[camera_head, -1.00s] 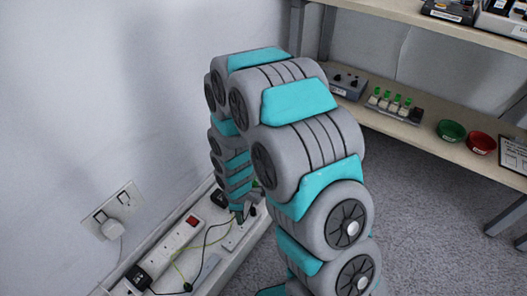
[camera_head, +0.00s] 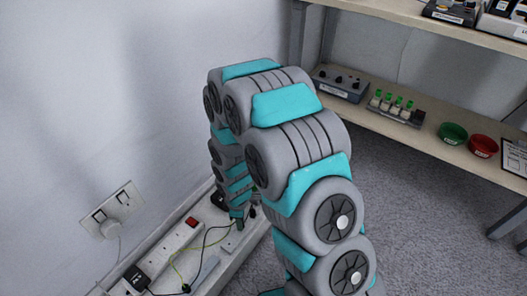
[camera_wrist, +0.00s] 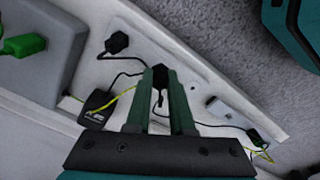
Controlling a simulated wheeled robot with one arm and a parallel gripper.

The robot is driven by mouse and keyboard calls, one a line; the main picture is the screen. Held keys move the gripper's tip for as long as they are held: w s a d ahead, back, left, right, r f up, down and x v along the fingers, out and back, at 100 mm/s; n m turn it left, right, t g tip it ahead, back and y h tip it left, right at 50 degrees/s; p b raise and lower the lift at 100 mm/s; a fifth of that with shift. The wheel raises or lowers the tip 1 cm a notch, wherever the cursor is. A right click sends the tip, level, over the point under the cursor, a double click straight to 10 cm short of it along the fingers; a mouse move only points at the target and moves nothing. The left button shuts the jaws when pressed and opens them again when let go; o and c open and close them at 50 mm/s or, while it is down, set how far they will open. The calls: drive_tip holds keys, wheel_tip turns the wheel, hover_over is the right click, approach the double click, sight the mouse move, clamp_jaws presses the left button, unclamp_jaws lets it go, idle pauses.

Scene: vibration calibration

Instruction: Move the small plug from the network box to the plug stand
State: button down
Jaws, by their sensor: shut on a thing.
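My gripper (camera_wrist: 160,78) points down at the white trunking along the wall. It is shut on a small black plug (camera_wrist: 159,76), which shows between the fingertips; a dark cable runs close by. In the head view my arm hides most of the gripper. A small black box with a white label (camera_wrist: 97,108), perhaps the network box, lies left of the fingers with a yellow-green cable at it. A rack with several green-topped pieces (camera_head: 396,107) stands on the lower shelf; I cannot tell whether it is the plug stand.
A white power strip with a red switch (camera_head: 172,249) and loose cables lie in the trunking. A wall socket (camera_head: 113,208) is at left. The shelf (camera_head: 428,142) holds a grey knob box (camera_head: 341,83), a green bowl (camera_head: 452,133) and a red bowl (camera_head: 483,145). Carpet is open below.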

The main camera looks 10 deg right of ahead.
drive_tip(key=shift+f, duration=0.9)
idle(2.4)
drive_tip(key=c, duration=0.7)
unclamp_jaws()
drive_tip(key=shift+r, duration=0.1)
drive_tip(key=shift+r+p, duration=1.1)
drive_tip(key=shift+r, duration=1.35)
